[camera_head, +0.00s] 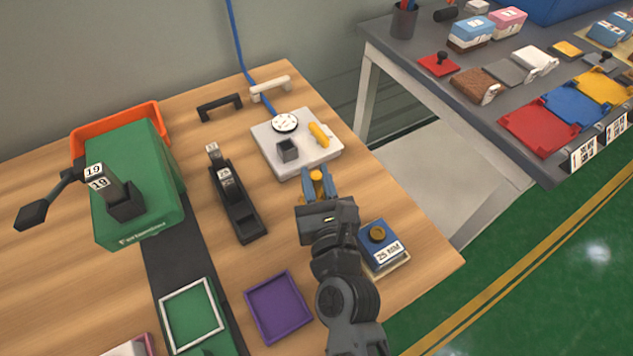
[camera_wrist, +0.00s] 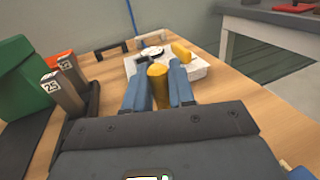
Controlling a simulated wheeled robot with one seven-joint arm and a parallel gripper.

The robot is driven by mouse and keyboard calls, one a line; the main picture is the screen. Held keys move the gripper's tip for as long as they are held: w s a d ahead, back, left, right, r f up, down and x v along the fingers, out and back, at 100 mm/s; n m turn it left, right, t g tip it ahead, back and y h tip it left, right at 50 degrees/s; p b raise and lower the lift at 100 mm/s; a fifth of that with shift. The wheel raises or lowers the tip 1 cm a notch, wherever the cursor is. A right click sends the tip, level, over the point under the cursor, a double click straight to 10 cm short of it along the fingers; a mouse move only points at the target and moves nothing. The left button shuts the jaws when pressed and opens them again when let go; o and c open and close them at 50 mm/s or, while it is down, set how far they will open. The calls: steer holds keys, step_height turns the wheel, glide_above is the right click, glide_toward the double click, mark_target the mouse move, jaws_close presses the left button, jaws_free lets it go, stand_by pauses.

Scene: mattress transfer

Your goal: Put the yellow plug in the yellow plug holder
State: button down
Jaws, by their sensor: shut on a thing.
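My gripper (camera_head: 318,180) is shut on a yellow plug (camera_head: 316,174), above the table near the front edge of a pale plate. In the wrist view the plug (camera_wrist: 158,85) stands between the two blue fingers (camera_wrist: 157,92). A yellow cylindrical piece (camera_head: 319,134) sits tilted on the right part of the plate; it also shows in the wrist view (camera_wrist: 181,52), just beyond the fingers and apart from the plug. I cannot tell for sure whether this piece is the yellow plug holder. Its opening, if any, is not clear.
The pale plate (camera_head: 268,159) also bears a dark square socket (camera_head: 288,150) and a round white dial (camera_head: 285,122) with a blue cable. A black clamp block (camera_head: 240,206) stands left, a blue box (camera_head: 380,254) right of my arm. A purple tray (camera_head: 278,283) lies in front.

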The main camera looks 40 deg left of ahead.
steer(key=shift+f+b, duration=0.35)
steer(key=shift+f, duration=0.2)
steer(key=c, duration=1)
jaws_free()
steer(key=shift+o, duration=0.2)
steer(key=shift+r, duration=0.15)
steer(key=shift+r, duration=0.25)
steer(key=v, duration=1.2)
steer(key=shift+r, duration=0.2)
